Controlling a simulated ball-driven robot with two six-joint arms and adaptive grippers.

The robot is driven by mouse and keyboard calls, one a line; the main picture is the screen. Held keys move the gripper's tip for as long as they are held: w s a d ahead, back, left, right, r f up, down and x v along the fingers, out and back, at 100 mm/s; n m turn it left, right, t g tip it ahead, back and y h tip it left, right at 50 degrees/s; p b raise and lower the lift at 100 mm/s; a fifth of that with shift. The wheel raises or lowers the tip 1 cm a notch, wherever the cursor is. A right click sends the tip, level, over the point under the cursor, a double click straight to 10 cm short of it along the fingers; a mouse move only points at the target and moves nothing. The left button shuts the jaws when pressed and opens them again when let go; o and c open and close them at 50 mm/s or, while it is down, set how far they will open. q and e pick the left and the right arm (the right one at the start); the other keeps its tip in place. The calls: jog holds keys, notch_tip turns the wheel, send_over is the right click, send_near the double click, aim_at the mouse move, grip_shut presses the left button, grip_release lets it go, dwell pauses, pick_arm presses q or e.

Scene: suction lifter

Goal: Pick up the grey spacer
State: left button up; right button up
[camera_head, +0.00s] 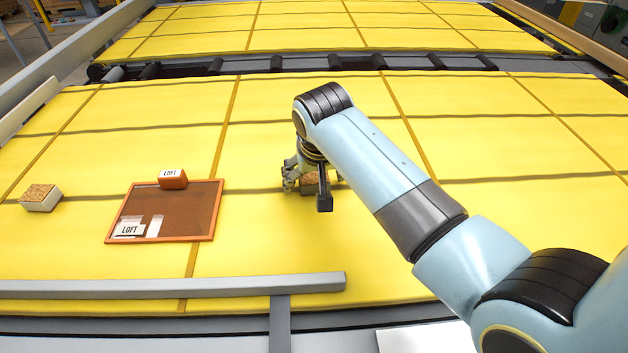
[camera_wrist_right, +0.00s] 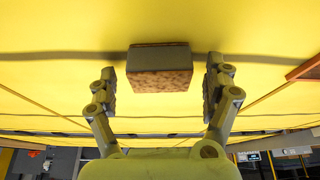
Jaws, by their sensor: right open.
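A grey spacer (camera_wrist_right: 160,56) with brown speckled cork faces sits on the yellow surface in the right wrist view. My right gripper (camera_wrist_right: 163,82) is open, with one finger on each side of the spacer and a visible gap on both sides. In the head view my right gripper (camera_head: 312,183) is low over the middle of the yellow panel, and the spacer (camera_head: 308,188) shows only in part between its fingers. My left gripper is in neither view.
A similar pale block with a cork top (camera_head: 41,197) sits at the far left. An orange-rimmed brown tray (camera_head: 186,209) with LOFT labels lies left of my gripper. A grey rail (camera_head: 180,287) runs along the near side. The yellow panel behind the gripper is clear.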

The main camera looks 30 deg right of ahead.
jog(key=c, duration=1.3)
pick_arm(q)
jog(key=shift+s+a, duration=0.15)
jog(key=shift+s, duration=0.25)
pick_arm(e)
jog(key=shift+o, duration=0.2)
jog(key=shift+r, duration=0.1)
